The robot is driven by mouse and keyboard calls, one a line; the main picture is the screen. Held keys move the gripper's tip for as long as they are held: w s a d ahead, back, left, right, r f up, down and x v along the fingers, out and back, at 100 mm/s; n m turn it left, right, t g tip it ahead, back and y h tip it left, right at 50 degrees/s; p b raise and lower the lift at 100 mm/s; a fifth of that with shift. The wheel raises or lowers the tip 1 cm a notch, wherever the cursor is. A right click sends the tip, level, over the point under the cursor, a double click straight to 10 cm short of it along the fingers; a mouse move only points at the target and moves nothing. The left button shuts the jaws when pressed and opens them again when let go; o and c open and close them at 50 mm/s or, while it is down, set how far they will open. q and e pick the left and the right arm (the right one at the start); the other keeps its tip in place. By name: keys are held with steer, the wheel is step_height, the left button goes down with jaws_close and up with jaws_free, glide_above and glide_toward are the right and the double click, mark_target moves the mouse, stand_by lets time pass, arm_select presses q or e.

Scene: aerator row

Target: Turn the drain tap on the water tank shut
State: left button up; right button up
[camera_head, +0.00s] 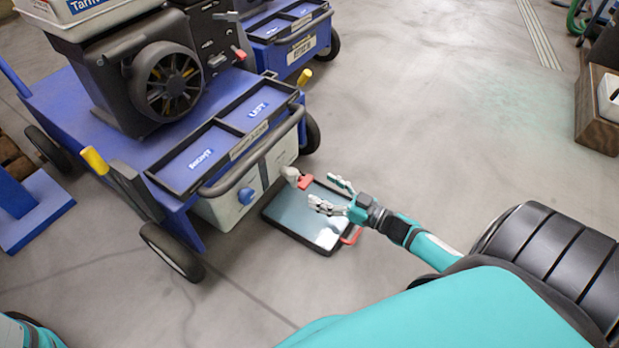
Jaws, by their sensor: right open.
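The pale water tank (215,210) sits low under the front of the blue cart. A blue round cap (246,196) is on its front. The drain tap (291,174) sticks out from the tank's right end, with a red handle (305,182) at its tip. My right gripper (332,194) is open and empty, just to the right of the red handle. Its fingers point left toward the tap, and a small gap seems to lie between them and the handle. Whether they touch it is hard to tell. My left gripper is not in view.
A dark tray (308,232) with red handles lies on the floor below the tap and my right gripper. The cart's curved push bar (262,150) and black shelf (228,134) are above the tank. A second blue cart (290,40) stands behind.

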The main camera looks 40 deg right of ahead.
mark_target(310, 183)
steer(key=b+x, duration=0.2)
steer(key=x, duration=0.3)
steer(key=shift+w, duration=0.1)
steer(key=c, duration=1.2)
steer(key=shift+o, duration=0.2)
